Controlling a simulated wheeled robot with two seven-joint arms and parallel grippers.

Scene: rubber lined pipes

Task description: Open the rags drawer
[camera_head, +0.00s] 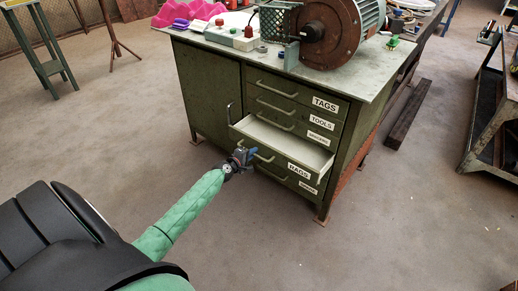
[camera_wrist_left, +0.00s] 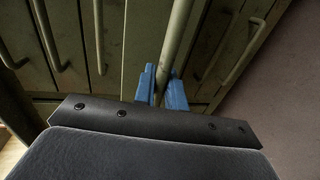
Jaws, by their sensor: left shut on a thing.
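The rags drawer (camera_head: 310,156), labelled RAGS, stands pulled out of the green cabinet (camera_head: 213,92), and its pale, empty-looking inside shows. My left gripper (camera_head: 249,154) is at the drawer's front, at the left part of its handle (camera_head: 265,158). In the left wrist view, the blue fingers of my left gripper (camera_wrist_left: 163,88) are shut around a pale handle bar (camera_wrist_left: 178,35) that runs between them. The fingers partly hide the handle in the head view. My right gripper is not in view.
Closed drawers labelled TAGS (camera_head: 325,104) and TOOLS (camera_head: 321,122) sit above, and another closed drawer is below. A motor (camera_head: 340,25) and a control box (camera_head: 235,36) stand on the cabinet top. The floor (camera_head: 270,245) in front is clear.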

